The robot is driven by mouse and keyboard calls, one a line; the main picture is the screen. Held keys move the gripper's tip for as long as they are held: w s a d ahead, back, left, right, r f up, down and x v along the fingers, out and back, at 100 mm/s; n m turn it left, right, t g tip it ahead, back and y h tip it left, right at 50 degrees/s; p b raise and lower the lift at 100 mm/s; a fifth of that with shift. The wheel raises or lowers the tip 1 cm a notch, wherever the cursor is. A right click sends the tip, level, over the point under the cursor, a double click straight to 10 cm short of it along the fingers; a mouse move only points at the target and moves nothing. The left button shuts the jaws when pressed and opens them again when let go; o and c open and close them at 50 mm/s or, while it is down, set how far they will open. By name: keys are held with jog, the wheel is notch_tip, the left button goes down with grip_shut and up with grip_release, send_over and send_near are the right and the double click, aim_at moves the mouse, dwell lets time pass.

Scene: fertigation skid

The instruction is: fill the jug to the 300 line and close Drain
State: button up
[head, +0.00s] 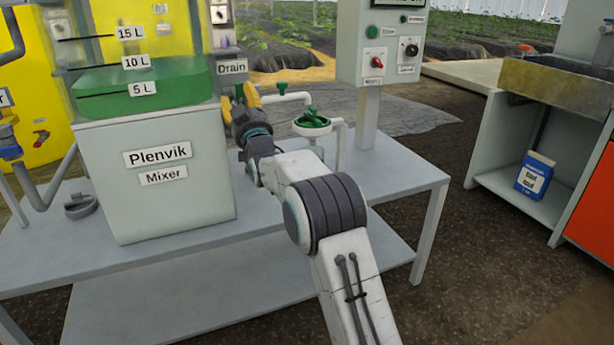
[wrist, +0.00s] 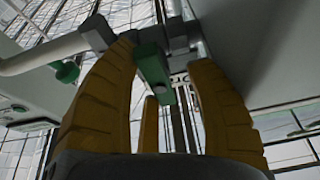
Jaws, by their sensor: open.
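My gripper (head: 239,100) has its yellow fingers raised beside the right wall of the Plenvik mixer (head: 150,200), just below the Drain label (head: 232,67). In the wrist view, my gripper (wrist: 160,58) is open, with a green handle (wrist: 152,66) on a grey pipe fitting between its fingers. The fingers are around the handle; I cannot tell whether they touch it. The mixer tank holds green liquid (head: 175,72) between the 5 L and 10 L marks. I can make out no jug or 300 line.
A white pipe with a green knob (head: 282,88) and a round white fitting with a green handwheel (head: 312,120) stand right of my gripper. A control box (head: 385,45) rises on a post behind. The bench top (head: 400,172) is clear at right.

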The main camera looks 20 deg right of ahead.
jog(key=shift+b+v, duration=1)
jog(key=shift+b, duration=0.2)
jog(key=shift+s+a+r+b, duration=0.1)
jog(key=shift+s+b, duration=0.25)
jog(key=shift+s, duration=0.25)
jog(key=shift+s+r+b, duration=0.15)
jog(key=shift+s+b, duration=0.2)
jog(key=shift+s, duration=0.2)
jog(key=shift+s+r, duration=0.15)
jog(key=shift+s, duration=1.05)
